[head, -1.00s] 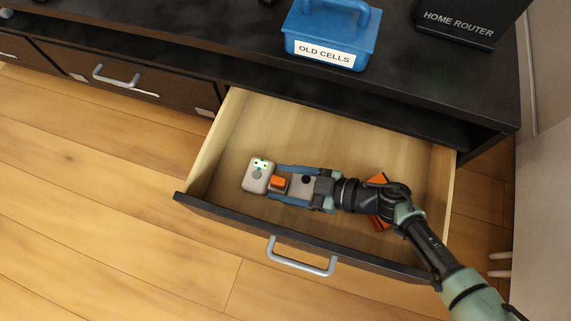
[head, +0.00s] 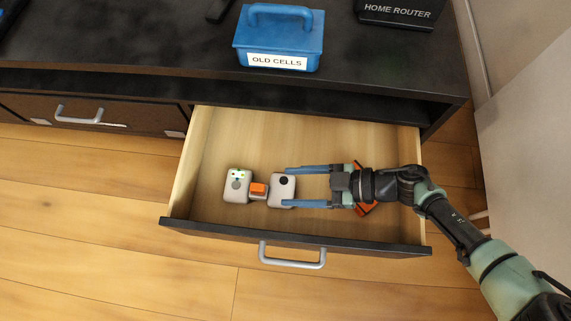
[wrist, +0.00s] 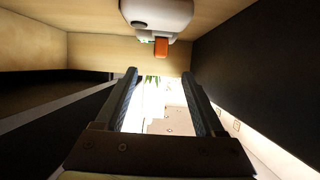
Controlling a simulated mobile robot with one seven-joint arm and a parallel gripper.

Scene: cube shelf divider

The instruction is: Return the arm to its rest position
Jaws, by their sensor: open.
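My gripper (head: 287,187) is open inside the pulled-out drawer (head: 290,232), low over its right half. Its two blue fingers point left, with the tips beside a pale block with a black dot (head: 282,181). I cannot tell whether they touch it. In the wrist view, my gripper (wrist: 160,74) is open with nothing held between the fingers. A pale device (wrist: 157,12) and an orange part (wrist: 161,49) show beyond the tips. My arm reaches in from the lower right.
A pale device with green lights (head: 237,185) and an orange piece (head: 258,189) lie left of the block. An orange-red object (head: 365,209) is partly hidden under my wrist. A blue "OLD CELLS" box (head: 279,40) and a black router box (head: 402,12) stand on the cabinet top.

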